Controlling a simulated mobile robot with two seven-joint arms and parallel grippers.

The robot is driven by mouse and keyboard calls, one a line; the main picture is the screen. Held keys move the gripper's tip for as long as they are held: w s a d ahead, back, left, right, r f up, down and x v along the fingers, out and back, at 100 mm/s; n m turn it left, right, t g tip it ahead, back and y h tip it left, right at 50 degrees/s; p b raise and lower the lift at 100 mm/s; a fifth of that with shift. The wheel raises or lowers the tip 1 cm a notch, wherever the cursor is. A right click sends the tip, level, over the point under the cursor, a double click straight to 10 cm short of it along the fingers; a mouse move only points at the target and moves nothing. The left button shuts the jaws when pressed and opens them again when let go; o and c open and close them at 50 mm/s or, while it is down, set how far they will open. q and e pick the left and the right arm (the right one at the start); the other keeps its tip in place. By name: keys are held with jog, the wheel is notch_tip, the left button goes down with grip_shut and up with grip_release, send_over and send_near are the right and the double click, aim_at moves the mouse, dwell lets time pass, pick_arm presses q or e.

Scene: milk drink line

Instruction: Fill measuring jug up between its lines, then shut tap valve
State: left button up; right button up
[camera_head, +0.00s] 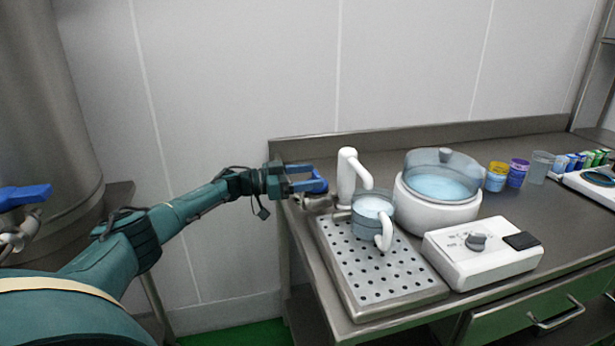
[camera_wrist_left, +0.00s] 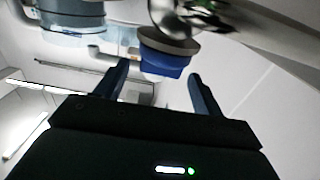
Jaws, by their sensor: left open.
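The clear measuring jug (camera_head: 373,207) with a white handle stands upright on the perforated drip tray (camera_head: 372,290), under the white spout (camera_head: 352,168). It holds pale liquid; its lines are too small to read. The tap valve (camera_head: 318,202) has a metal body and a blue lever, beside the spout. My left gripper (camera_head: 308,179) is open at the lever, in from the left. In the left wrist view the blue lever (camera_wrist_left: 165,62) lies just beyond and between my two open fingertips (camera_wrist_left: 158,82); contact cannot be told. My right gripper is out of view.
A white round vessel (camera_head: 440,210) with bluish liquid stands right of the jug. A white control box (camera_head: 482,252) with a knob sits in front of it. Several small cups (camera_head: 517,172) stand behind. Another blue-levered valve (camera_head: 25,196) is on the steel tank at far left.

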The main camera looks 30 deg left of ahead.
pick_arm(q)
jog(key=v, duration=1.3)
jog(key=shift+b, duration=0.3)
